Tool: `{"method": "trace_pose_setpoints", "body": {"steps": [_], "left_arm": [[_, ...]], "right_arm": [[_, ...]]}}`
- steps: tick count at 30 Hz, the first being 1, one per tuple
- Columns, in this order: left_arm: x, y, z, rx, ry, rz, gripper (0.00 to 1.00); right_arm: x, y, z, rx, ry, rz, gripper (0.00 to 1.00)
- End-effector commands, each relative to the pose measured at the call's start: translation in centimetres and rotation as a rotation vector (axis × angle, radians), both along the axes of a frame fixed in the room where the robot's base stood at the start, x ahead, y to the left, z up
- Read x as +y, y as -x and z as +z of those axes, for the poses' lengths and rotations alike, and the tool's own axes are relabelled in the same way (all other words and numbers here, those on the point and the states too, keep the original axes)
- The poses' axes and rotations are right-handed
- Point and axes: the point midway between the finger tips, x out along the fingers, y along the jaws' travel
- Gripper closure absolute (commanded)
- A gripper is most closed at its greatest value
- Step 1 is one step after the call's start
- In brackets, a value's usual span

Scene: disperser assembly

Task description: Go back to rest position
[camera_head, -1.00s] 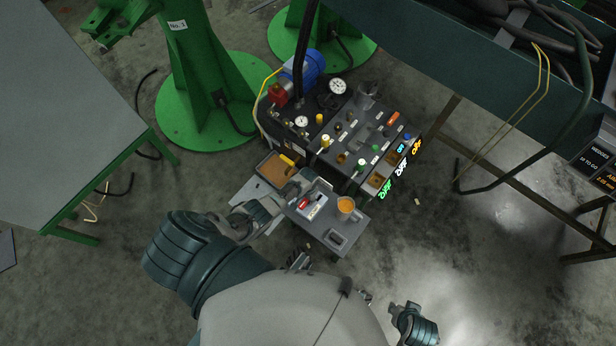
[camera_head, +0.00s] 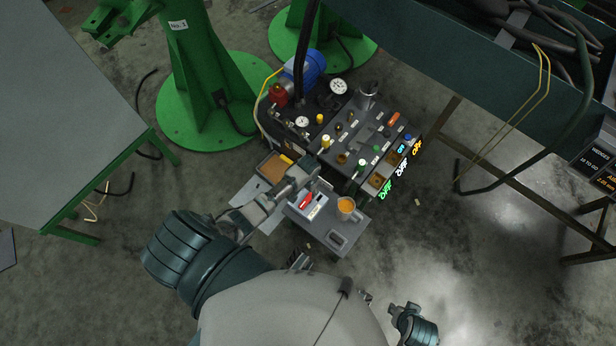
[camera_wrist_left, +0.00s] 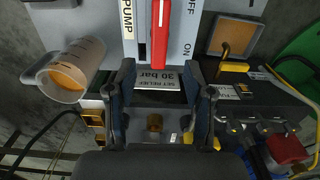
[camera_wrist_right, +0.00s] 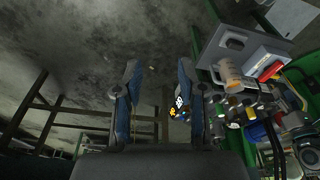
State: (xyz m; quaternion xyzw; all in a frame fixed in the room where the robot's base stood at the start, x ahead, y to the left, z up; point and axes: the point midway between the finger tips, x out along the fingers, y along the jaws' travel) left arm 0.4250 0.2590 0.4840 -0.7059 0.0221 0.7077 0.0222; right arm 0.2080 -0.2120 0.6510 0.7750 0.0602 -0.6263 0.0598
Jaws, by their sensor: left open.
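My left gripper (camera_wrist_left: 160,70) is open and empty in the left wrist view. Its fingertips are near the lower end of a red switch handle (camera_wrist_left: 160,35) on a light box marked PUMP. I cannot tell whether they touch it. In the head view the left forearm reaches in over the small side shelf, and the red handle (camera_head: 306,199) shows on the box beside it. My right gripper (camera_wrist_right: 160,68) is open with nothing between its fingers, over open floor. In the head view only part of my right arm shows at the bottom.
A cup of orange liquid (camera_head: 346,205) stands right of the switch box. The control panel (camera_head: 370,135) with knobs, gauges and lit signs is behind. A green-framed table (camera_head: 60,120) is at left, a dark bench (camera_head: 450,50) at upper right. Floor at lower right is clear.

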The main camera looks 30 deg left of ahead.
Motion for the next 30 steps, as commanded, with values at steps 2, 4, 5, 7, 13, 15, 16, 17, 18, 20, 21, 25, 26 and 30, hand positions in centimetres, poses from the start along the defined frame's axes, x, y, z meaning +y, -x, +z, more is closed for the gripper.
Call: {"method": "trace_pose_setpoints", "body": {"steps": [2, 4, 5, 7, 13, 15, 16, 17, 18, 20, 21, 25, 26, 30], "left_arm": [[0.1, 0.0, 1.1, -0.001, -0.001, 0.001, 0.48], [0.1, 0.0, 1.8, 0.0, -0.001, 0.002, 0.48], [0.1, 0.0, 2.0, 0.001, -0.001, 0.002, 0.48], [0.1, 0.0, 2.3, 0.001, -0.001, 0.002, 0.48], [0.1, 0.0, 2.5, 0.001, -0.001, 0.001, 0.48], [0.1, 0.0, 2.4, 0.001, -0.001, 0.001, 0.48], [0.1, 0.0, 2.4, 0.001, -0.001, 0.001, 0.48], [0.1, 0.0, 2.4, 0.001, -0.001, 0.001, 0.48], [0.1, 0.0, 2.4, 0.001, 0.0, 0.001, 0.48], [0.1, 0.0, 2.4, 0.001, 0.0, 0.001, 0.48], [0.1, 0.0, 2.4, 0.001, 0.0, 0.001, 0.48], [0.0, 0.2, 2.4, 0.001, 0.0, 0.0, 0.48], [-0.1, 0.4, 2.3, 0.0, 0.0, -0.001, 0.48], [-0.9, 4.0, 0.9, -0.019, 0.004, -0.019, 0.48]], "right_arm": [[0.0, 0.0, 0.0, 0.0, 0.0, 0.0, 0.6], [0.0, 0.0, 0.0, 0.0, 0.0, 0.0, 0.6], [0.0, 0.0, 0.0, 0.0, 0.0, 0.0, 0.6], [0.0, 0.0, 0.0, 0.0, 0.0, 0.0, 0.6], [0.0, 0.0, 0.0, 0.0, 0.0, 0.0, 0.6], [0.0, 0.0, 0.0, 0.001, 0.0, 0.0, 0.6], [0.0, 0.0, 0.0, 0.001, 0.0, 0.0, 0.6], [0.0, -0.1, 0.0, 0.001, 0.0, 0.0, 0.6], [0.0, -0.1, 0.0, 0.001, 0.0, 0.0, 0.6], [0.0, -0.1, 0.0, 0.001, 0.0, 0.0, 0.6], [0.0, -0.1, 0.0, 0.001, 0.0, 0.0, 0.6], [0.0, -0.1, 0.1, -0.001, 0.0, 0.0, 0.6], [0.0, -0.2, 0.2, -0.004, -0.001, 0.0, 0.6], [0.2, -0.8, -3.2, 0.011, 0.001, 0.002, 0.6]]}}
